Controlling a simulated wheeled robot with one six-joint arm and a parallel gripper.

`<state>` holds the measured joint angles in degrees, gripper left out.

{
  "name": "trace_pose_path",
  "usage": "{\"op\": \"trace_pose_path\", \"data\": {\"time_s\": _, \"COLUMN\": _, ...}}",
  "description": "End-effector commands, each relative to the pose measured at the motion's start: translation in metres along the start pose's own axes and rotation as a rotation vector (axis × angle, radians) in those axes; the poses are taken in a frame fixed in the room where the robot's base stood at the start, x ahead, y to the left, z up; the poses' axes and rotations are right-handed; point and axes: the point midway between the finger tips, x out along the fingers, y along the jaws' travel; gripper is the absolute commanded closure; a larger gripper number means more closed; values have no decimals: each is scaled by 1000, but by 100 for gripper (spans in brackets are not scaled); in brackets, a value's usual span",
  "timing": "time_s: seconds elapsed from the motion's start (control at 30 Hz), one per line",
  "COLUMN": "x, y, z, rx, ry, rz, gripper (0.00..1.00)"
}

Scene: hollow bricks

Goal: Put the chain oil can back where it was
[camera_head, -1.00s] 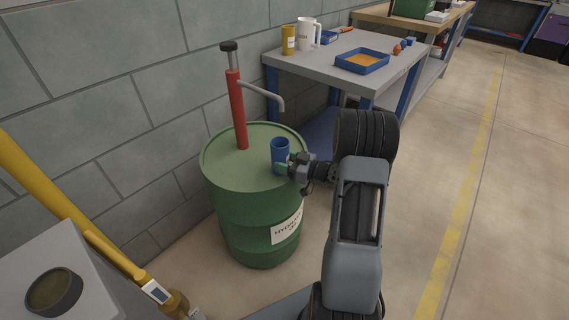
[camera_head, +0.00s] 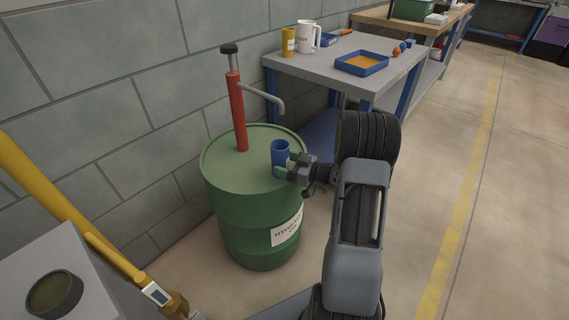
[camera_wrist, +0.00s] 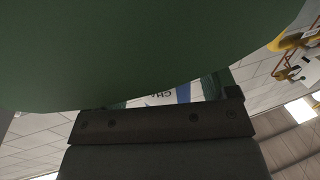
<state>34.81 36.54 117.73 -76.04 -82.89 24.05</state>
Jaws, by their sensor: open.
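A blue can (camera_head: 280,150) stands upright on top of the green drum (camera_head: 232,180), near the drum's right edge. My gripper (camera_head: 284,164) reaches in from the right, low over the drum top. Its green fingers are open and spread at the can's near right side; I cannot tell whether they still touch it. In the wrist view, a strip of blue and a white label with partly hidden lettering (camera_wrist: 160,98), seemingly the chain oil can, shows between the fingers. A large green surface hides most of the upper part of that view.
A red hand pump (camera_head: 237,110) with a grey spout rises from the drum, left of the can. Behind is a grey bench (camera_head: 330,70) with a yellow can (camera_head: 288,42), a white jug (camera_head: 308,36) and a blue tray (camera_head: 361,63). Open floor lies to the right.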

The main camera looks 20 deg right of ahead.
Motion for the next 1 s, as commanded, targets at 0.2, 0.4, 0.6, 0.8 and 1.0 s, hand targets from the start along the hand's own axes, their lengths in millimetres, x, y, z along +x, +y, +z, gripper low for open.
{"op": "trace_pose_path", "data": {"time_s": 0.2, "x": -42, "y": 2, "z": -1, "rx": 2, "ry": -1, "rz": 7, "gripper": 21}}
{"op": "trace_pose_path", "data": {"time_s": 0.4, "x": -79, "y": 1, "z": -1, "rx": 3, "ry": -1, "rz": 7, "gripper": 21}}
{"op": "trace_pose_path", "data": {"time_s": 0.6, "x": -104, "y": 1, "z": 0, "rx": 2, "ry": -1, "rz": 4, "gripper": 21}}
{"op": "trace_pose_path", "data": {"time_s": 0.8, "x": -114, "y": 0, "z": 0, "rx": 1, "ry": 0, "rz": 1, "gripper": 21}}
{"op": "trace_pose_path", "data": {"time_s": 1.0, "x": -115, "y": 0, "z": 1, "rx": 1, "ry": 0, "rz": 1, "gripper": 21}}
